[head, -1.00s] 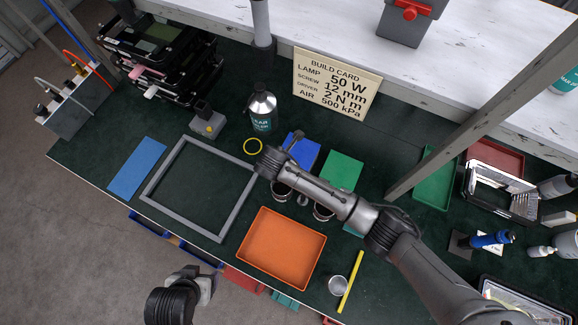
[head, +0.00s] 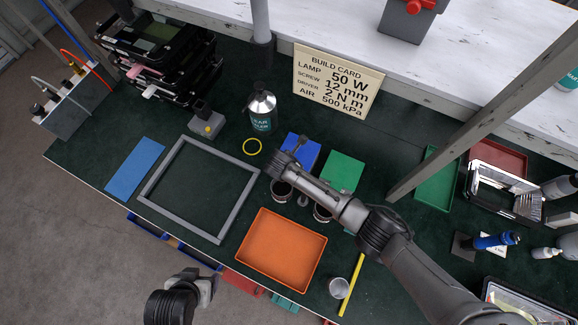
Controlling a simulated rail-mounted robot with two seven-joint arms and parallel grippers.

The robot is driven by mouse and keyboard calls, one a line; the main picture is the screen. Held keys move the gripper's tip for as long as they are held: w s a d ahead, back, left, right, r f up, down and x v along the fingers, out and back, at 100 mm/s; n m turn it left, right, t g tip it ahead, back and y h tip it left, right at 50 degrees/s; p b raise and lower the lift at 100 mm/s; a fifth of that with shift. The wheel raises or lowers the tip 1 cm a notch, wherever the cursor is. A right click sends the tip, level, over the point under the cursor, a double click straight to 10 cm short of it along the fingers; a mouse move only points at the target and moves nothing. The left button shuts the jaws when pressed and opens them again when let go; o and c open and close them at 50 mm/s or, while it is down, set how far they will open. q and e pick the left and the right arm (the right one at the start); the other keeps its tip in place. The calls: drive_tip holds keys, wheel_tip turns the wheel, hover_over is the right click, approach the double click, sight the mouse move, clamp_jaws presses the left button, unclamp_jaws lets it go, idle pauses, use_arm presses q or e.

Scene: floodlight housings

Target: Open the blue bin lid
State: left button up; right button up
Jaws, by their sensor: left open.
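The blue bin lid (head: 306,147) is on the bench near the middle, beside a green lid (head: 343,171). It looks shut, lying flat; its left part is hidden behind my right arm's end. My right gripper (head: 297,147) is at the lid's left side, over or close to it. I cannot tell whether it touches the lid, and its fingers are too small and covered to read. My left gripper (head: 208,287) is open and empty, low in the view, in front of the bench edge and far from the lid.
Round metal cups (head: 281,190) stand just in front of the lids, partly behind my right arm. The dark bench behind the lids is clear.

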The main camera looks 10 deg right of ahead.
drive_tip(key=shift+c, duration=0.3)
